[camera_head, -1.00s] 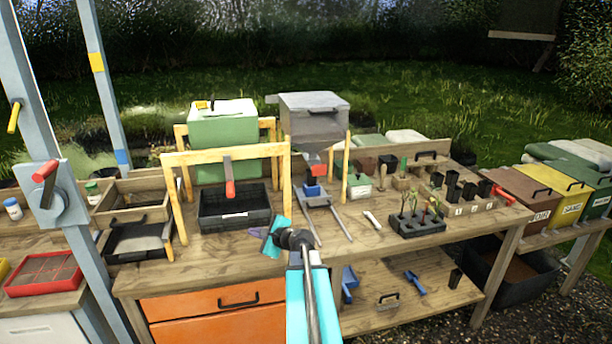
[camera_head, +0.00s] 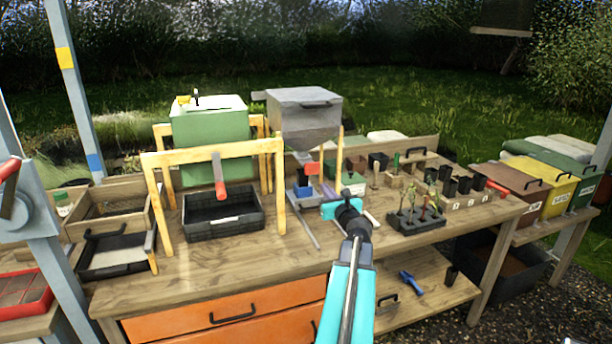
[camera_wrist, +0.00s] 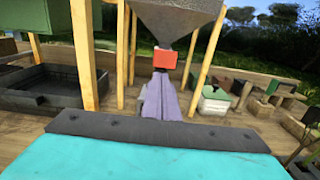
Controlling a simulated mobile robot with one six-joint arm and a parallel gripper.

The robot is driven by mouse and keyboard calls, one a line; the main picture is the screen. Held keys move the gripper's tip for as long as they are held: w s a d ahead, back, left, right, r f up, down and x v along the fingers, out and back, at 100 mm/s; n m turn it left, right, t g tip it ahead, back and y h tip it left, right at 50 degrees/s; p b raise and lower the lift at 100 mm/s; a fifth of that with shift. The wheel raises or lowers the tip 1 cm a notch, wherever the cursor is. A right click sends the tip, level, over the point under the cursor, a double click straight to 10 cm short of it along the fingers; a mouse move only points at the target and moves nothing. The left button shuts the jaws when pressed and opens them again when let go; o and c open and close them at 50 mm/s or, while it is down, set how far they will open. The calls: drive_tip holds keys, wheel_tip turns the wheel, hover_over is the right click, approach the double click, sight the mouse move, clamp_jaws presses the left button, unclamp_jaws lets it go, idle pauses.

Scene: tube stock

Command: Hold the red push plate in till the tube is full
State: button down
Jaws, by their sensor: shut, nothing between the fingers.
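The red push plate (camera_head: 311,168) sits below the grey hopper (camera_head: 304,118), near the hopper's outlet. In the wrist view the red plate (camera_wrist: 165,59) faces me just under the hopper cone. My gripper (camera_head: 327,194) is in front of it and slightly low. Its purple-grey fingers (camera_wrist: 162,92) are together with nothing between them. Their tips appear just below the plate, apart from it as far as I can tell. A blue piece (camera_head: 303,190) stands below the plate on a grey railed base. I cannot make out the tube or its fill level.
Wooden posts (camera_head: 339,156) flank the hopper. A black tray (camera_head: 222,222) lies left under a wooden frame with a red-handled tool. A dark seedling tray (camera_head: 416,222) stands right of my gripper. The bench front is clear.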

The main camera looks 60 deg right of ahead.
drive_tip(key=shift+w+a, duration=0.15)
drive_tip(key=shift+w, duration=0.05)
drive_tip(key=p, duration=0.5)
approach(307, 168)
drive_tip(key=shift+f+x, duration=0.2)
drive_tip(key=shift+x, duration=1.4)
drive_tip(key=shift+f+x, duration=0.15)
drive_tip(key=shift+x, duration=1.4)
drive_tip(key=shift+w+b, duration=0.15)
drive_tip(key=shift+b, duration=0.15)
drive_tip(key=shift+b+x, duration=0.35)
drive_tip(key=shift+x, duration=1.2)
drive_tip(key=shift+r, duration=0.1)
drive_tip(key=shift+w+r, duration=0.1)
drive_tip(key=shift+r, duration=0.25)
